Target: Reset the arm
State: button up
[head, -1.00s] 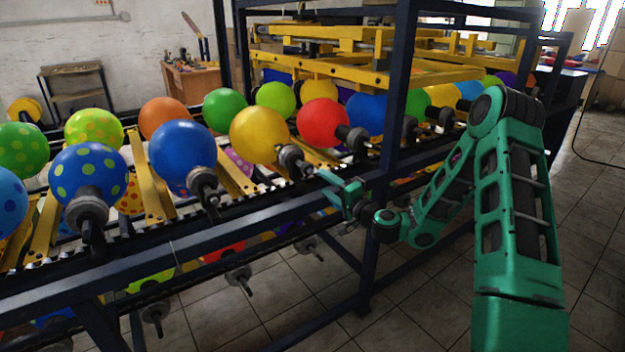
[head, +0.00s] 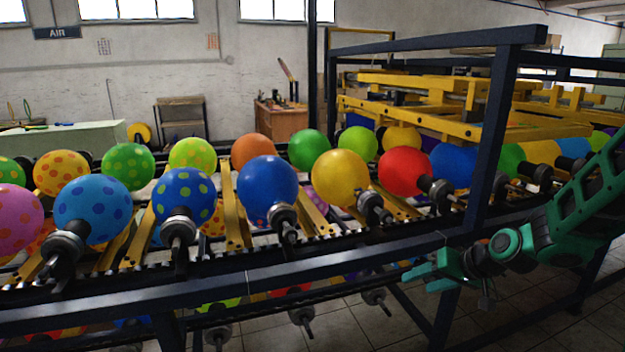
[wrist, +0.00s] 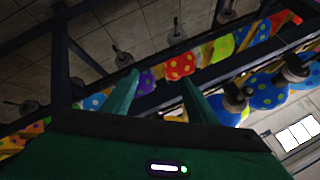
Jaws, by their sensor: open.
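My gripper (head: 425,275) is green and hangs in front of the machine's dark front rail, at the lower right of the head view. In the wrist view its two fingers (wrist: 157,92) stand apart with nothing held between them. My green arm (head: 590,195) reaches in from the right edge of the head view. The fingers are apart from the balloons; the nearest in the head view are the yellow balloon (head: 340,178) and the red balloon (head: 405,172), above and behind the rail.
A conveyor (head: 232,215) carries plain and spotted balloons on dark holders. A dark upright post (head: 494,130) stands close to my arm. The yellow printing frame (head: 410,115) is behind it. A wooden cabinet (head: 280,120) stands at the back wall. Tiled floor (head: 390,325) is open below the rail.

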jog(key=s+d+r+m+g+h, duration=0.1)
jog(key=s+d, duration=0.3)
jog(key=s, duration=0.7)
jog(key=s+d+r+m+g+h, duration=0.2)
jog(key=s+d+r+g, duration=0.1)
jog(key=s, duration=0.8)
jog(key=s+d+r+m+g+h, duration=0.1)
jog(key=s+d+r, duration=0.3)
jog(key=s, duration=0.8)
jog(key=shift+d+m+g+h, duration=0.3)
jog(key=shift+d+m+g, duration=0.1)
jog(key=shift+d+g, duration=0.5)
jog(key=shift+s, duration=0.1)
